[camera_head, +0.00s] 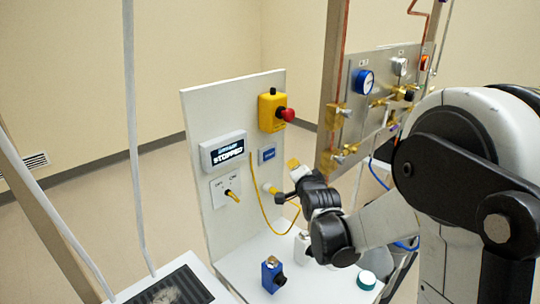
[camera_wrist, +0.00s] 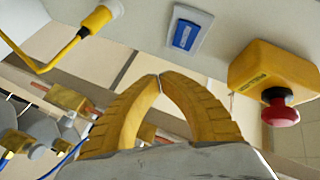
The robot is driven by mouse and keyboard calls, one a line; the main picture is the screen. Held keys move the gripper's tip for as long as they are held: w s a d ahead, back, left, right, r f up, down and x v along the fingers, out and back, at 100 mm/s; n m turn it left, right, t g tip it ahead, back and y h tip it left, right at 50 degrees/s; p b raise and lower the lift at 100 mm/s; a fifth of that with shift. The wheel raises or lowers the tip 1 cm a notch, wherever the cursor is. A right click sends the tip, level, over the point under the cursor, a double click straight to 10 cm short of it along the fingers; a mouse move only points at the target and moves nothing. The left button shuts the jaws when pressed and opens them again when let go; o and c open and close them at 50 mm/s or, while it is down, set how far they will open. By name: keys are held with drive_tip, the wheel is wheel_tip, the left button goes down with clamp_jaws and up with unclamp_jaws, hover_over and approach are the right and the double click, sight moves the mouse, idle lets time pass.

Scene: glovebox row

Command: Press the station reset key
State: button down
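The reset key is most likely the blue rectangular button (camera_head: 268,154) in a pale frame on the white upright panel (camera_head: 215,112). Its label is too small to read. In the wrist view the blue button (camera_wrist: 185,35) shows at the top, a little right of centre, beyond the fingertips. My gripper (camera_head: 293,163) is in front of the panel, right of and slightly below the button in the head view. In the wrist view my gripper's yellow fingers (camera_wrist: 160,76) meet at the tips with nothing between them. They appear apart from the button.
A yellow box with a red mushroom button (camera_head: 287,114) sits above the key; it is also in the wrist view (camera_wrist: 280,112). A display (camera_head: 222,150) reads "STOPPED", above a yellow switch (camera_head: 232,196). A yellow cable (camera_head: 254,200) hangs below the key. A valve panel (camera_head: 372,110) stands right.

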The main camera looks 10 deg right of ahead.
sight(275, 155)
drive_tip(key=w+a, duration=0.3)
drive_tip(key=w, duration=0.2)
drive_tip(key=shift+a, duration=0.25)
drive_tip(key=shift+w, duration=0.15)
idle(1.2)
drive_tip(key=shift+w+a, duration=0.25)
drive_tip(key=shift+w+a, duration=0.2)
drive_tip(key=shift+w, duration=0.1)
idle(0.7)
idle(0.3)
drive_tip(key=shift+s+d+b, duration=0.3)
drive_tip(key=shift+s+d, duration=0.15)
drive_tip(key=shift+s, duration=0.2)
drive_tip(key=s+d, duration=0.2)
drive_tip(key=s, duration=0.2)
drive_tip(key=shift+s+d, duration=0.1)
drive_tip(key=shift+d, duration=0.3)
